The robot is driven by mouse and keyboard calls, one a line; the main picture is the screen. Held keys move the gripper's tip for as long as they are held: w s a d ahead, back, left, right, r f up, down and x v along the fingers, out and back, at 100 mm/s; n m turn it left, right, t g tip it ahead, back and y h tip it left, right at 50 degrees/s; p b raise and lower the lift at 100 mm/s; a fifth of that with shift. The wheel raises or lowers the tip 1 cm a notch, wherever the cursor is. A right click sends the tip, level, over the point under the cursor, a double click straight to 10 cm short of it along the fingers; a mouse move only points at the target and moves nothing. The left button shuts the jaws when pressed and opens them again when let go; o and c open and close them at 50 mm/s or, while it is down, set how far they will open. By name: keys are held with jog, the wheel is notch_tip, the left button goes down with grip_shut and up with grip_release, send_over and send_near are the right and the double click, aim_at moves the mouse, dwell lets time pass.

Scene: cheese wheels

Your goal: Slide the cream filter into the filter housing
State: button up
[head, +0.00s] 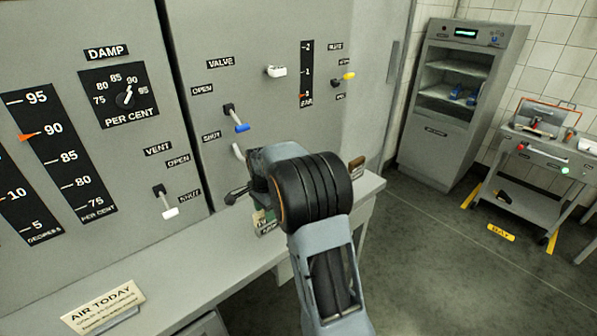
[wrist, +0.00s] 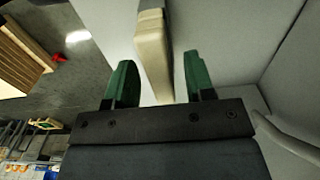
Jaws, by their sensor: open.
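In the wrist view, a cream block (wrist: 152,62) that looks like the cream filter, with a darker strip at its far end, lies just ahead of and between the two green fingers of my gripper (wrist: 158,68). The fingers are open, with a gap on each side of the block; I cannot tell how deep it reaches between them. In the head view my own arm covers most of the gripper and the block. I cannot make out the filter housing for certain in either view.
A grey panel with levers, including a blue-tipped lever (head: 236,119), rises behind a pale ledge (head: 205,262). A small brown object (head: 357,163) stands at the ledge's right end. A grey cabinet (head: 452,100) and a cart (head: 538,165) stand farther right, with open floor between.

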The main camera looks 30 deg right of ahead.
jog(key=shift+f, duration=0.6)
jog(key=shift+c, duration=0.4)
grip_shut()
